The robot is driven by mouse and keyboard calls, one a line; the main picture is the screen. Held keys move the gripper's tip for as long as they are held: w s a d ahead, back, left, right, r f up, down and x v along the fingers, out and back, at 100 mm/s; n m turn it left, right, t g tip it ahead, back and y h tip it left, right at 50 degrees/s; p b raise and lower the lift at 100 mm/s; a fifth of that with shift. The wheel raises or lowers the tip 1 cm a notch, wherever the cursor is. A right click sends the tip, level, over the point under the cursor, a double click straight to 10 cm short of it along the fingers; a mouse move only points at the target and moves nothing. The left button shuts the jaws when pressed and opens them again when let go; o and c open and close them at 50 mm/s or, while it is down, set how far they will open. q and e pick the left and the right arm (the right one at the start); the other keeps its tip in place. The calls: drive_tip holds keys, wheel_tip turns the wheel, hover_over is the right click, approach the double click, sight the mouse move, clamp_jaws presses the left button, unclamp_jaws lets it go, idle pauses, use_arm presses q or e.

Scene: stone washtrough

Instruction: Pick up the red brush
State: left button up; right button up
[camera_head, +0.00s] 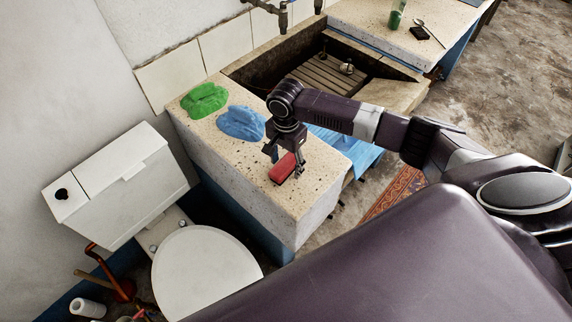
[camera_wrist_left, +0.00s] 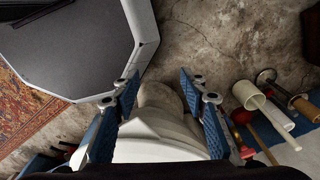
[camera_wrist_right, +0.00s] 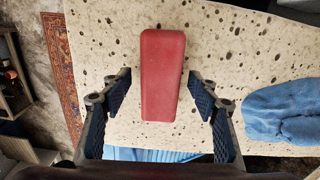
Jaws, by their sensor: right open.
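The red brush (camera_head: 283,168) lies on the speckled stone counter (camera_head: 310,195), near its front end. In the right wrist view the red brush (camera_wrist_right: 162,75) lies lengthwise between my open right fingers, with a gap on each side. My right gripper (camera_head: 286,153) is open just above the brush, pointing down; it also shows in the right wrist view (camera_wrist_right: 160,95). Whether its fingertips reach the counter is unclear. My left gripper (camera_wrist_left: 158,85) is open and empty above the toilet and floor in the left wrist view. It is not seen in the head view.
A blue cloth (camera_head: 241,123) and a green cloth (camera_head: 204,100) lie on the counter behind the brush. A stone basin (camera_head: 400,95) is beyond my right arm. A white toilet (camera_head: 205,270) stands left of the counter. Counter around the brush is clear.

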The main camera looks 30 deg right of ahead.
sight(286, 163)
drive_tip(key=shift+c, duration=0.6)
drive_tip(key=c, duration=1.2)
wheel_tip(286, 163, up, 20)
drive_tip(key=shift+b, duration=1.05)
